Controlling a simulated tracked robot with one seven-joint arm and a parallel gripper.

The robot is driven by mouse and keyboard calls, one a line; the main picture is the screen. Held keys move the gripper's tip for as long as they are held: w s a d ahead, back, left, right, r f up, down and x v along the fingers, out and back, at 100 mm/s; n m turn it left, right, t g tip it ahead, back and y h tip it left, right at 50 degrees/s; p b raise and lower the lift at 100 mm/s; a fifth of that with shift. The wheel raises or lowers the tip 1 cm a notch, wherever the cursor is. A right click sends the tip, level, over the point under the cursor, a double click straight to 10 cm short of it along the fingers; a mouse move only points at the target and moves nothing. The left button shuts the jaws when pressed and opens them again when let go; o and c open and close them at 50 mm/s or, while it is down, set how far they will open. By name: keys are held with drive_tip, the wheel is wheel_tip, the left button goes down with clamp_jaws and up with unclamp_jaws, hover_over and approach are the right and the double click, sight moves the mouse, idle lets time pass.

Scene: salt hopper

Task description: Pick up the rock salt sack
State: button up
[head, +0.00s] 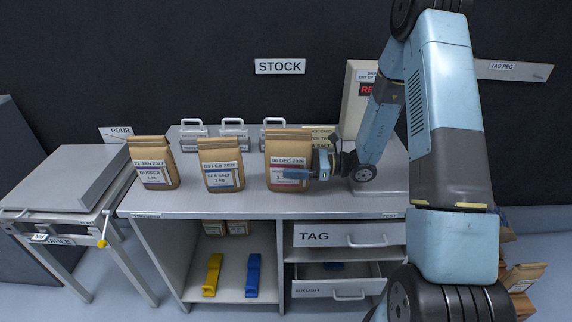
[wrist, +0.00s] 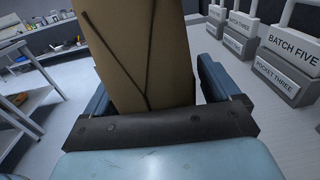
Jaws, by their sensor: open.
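Three brown paper sacks stand upright in a row on the grey counter (head: 260,203). The right sack (head: 288,148) has a red-edged label dated 06 DEC 2026; my gripper hides part of its lower text. My gripper (head: 305,173) is at that sack's right side, low down. In the wrist view the brown sack (wrist: 145,55) stands between my two open fingers (wrist: 152,95), with a gap visible at the right finger. I cannot tell whether the left finger touches it. The middle sack (head: 221,165) reads SEA SALT and the left sack (head: 153,163) reads BUFFER.
Grey handled blocks (head: 233,130) stand behind the sacks, some marked BATCH FIVE and POCKET THREE (wrist: 287,65) in the wrist view. A TAG drawer (head: 348,235) and an open lower drawer (head: 335,285) are below. A yellow scoop-like tool (head: 212,275) and a blue one (head: 253,276) lie on the shelf.

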clamp_jaws()
idle(0.8)
